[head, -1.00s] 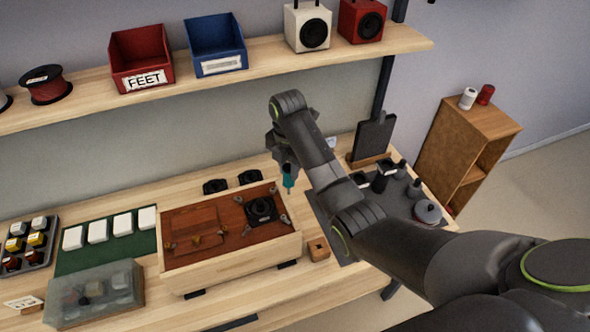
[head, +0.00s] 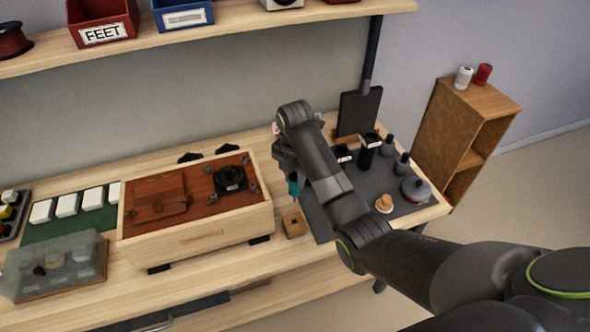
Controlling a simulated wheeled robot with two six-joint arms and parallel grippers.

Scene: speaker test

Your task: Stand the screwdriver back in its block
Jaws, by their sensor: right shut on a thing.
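The screwdriver (head: 294,188) shows as a small teal handle, roughly upright, below my right gripper (head: 291,174). That gripper is shut on it; the dark wrist hides much of the jaws. The screwdriver appears just above the block in the picture. Its tip is too small to make out, so I cannot tell whether it touches the block. My left gripper is not in view.
The wooden cabinet (head: 200,246) with a black driver (head: 230,178) lies just left of the block. A shelf (head: 230,44) runs above.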

